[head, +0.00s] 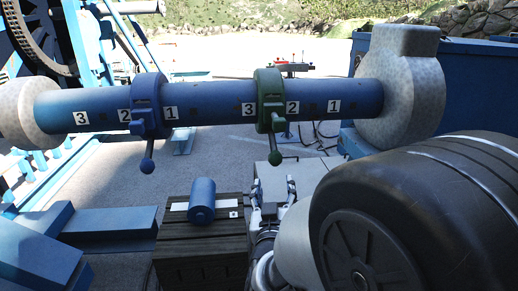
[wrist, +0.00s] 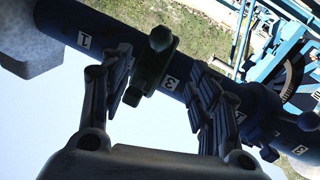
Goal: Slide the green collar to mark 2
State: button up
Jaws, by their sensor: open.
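A green collar (head: 269,100) sits around the blue bar (head: 215,102), between the plates marked 3 and 2 on the right-hand scale. Its handle with a round knob hangs down. Mark 2 (head: 292,108) is just right of the collar. My gripper (head: 273,197) is open and empty below the bar, fingers pointing up. In the wrist view the dark green collar (wrist: 152,64) shows between and beyond the spread fingers (wrist: 157,72). There mark 1 and mark 3 show on either side of it; mark 2 is hidden.
A blue collar (head: 150,106) with a hanging handle sits on the bar's left scale, between its marks 2 and 1. Grey end blocks (head: 407,90) hold the bar. A large black wheel (head: 430,215) is at right.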

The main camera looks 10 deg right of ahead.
aim_at(275, 162)
jog(key=w+d, duration=0.1)
jog(key=w, duration=0.4)
jog(key=w+d, duration=0.1)
jog(key=w, duration=0.4)
jog(key=w+d+p, duration=0.1)
jog(key=w, duration=0.5)
jog(key=shift+d, duration=0.1)
jog(key=shift+c, duration=0.2)
grip_shut()
